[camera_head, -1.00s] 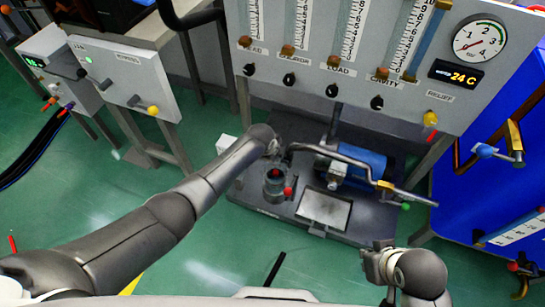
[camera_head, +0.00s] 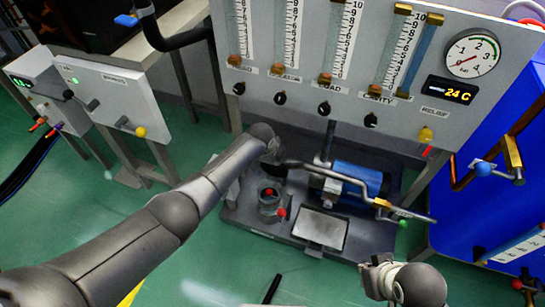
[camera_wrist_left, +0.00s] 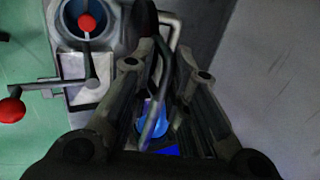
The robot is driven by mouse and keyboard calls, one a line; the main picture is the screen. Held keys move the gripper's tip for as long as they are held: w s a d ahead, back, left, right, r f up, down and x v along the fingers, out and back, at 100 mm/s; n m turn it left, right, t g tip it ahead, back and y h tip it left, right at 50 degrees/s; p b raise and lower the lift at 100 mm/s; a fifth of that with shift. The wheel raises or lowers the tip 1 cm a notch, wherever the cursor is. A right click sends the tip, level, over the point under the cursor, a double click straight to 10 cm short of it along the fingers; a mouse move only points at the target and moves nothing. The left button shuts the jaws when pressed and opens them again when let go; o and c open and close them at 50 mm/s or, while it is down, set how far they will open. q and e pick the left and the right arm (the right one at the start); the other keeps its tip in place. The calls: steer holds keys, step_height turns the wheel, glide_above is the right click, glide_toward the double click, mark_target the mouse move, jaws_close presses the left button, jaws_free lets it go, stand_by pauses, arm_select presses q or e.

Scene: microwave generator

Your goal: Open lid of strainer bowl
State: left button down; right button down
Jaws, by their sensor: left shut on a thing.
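The strainer bowl (camera_head: 270,206) is a short grey cylinder on the dark base plate, with a red piece inside and a red knob (camera_head: 281,212) at its front. Its top looks open. In the left wrist view the bowl (camera_wrist_left: 62,22) shows at upper left, with a blue interior and a red ball. A dark rounded edge (camera_wrist_left: 145,20) beside it may be the raised lid. My left gripper (camera_head: 273,160) is just behind the bowl, shut on what seems to be the lid's edge or handle; the contact is mostly hidden. My right gripper (camera_head: 377,264) hangs near the front right, its opening unclear.
A blue cylinder (camera_head: 357,180) with a bent grey pipe lies right of the bowl. A metal tray (camera_head: 320,228) sits in front. The gauge panel (camera_head: 400,120) stands behind.

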arm_select(q)
steer(key=shift+w+r, duration=0.1)
steer(key=c, duration=1.6)
jaws_free()
steer(key=shift+o, duration=0.2)
steer(key=v, duration=1.2)
